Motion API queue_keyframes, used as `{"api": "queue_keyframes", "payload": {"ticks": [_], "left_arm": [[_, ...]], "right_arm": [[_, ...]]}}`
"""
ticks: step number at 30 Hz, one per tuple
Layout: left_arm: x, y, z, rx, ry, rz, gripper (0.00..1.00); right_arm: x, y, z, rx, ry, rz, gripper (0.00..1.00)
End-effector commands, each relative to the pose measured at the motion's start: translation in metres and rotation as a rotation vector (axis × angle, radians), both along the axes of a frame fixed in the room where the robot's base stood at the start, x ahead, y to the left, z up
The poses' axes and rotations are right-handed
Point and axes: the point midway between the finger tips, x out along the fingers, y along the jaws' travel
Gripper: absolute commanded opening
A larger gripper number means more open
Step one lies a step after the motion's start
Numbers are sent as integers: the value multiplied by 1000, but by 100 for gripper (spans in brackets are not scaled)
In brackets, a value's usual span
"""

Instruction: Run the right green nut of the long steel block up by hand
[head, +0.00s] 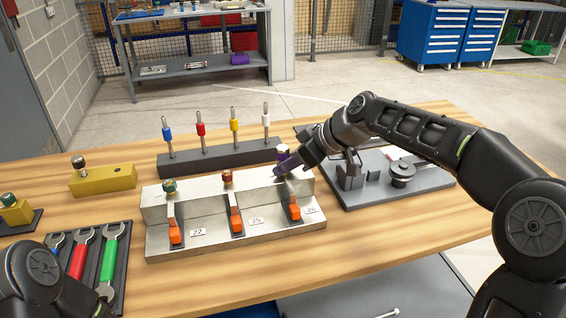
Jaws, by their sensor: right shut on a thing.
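The long steel block (215,212) lies on the wooden table in the head view. It carries a green nut (170,187) at its left end and a dark red nut (227,177) in the middle. Its front step has orange clips and labels reading 27, 25 and 26. My right gripper (284,164) is at the block's right end, above label 26, shut around the right nut's place. Its fingers hide that nut, so its colour and height cannot be seen. My left arm shows at the lower left, but its gripper is out of view.
A dark rack (222,158) with blue, red, yellow and white tools stands behind the block. A grey fixture plate (425,180) lies to the right, under my right arm. A brass block (103,180) and a wrench tray (122,235) are left. The front table area is clear.

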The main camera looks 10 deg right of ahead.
Motion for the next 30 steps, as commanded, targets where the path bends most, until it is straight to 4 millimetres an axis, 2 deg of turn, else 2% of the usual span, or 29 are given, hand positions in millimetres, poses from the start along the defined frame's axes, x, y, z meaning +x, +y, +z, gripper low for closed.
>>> {"api": "queue_keyframes", "payload": {"ticks": [6, 13, 21, 30], "left_arm": [[0, 0, 0, 0, 0, 0, 51], [0, 0, -2, 0, 0, 0, 51], [0, 0, -7, 0, 0, 0, 51], [0, 0, -6, 0, 0, 0, 51]], "right_arm": [[0, 0, 0, 0, 0, 0, 0], [0, 1, 0, -1, -1, -21, 0], [-1, 2, 1, 0, -3, -155, 0], [-1, 3, 1, 1, -2, -167, 0]]}}
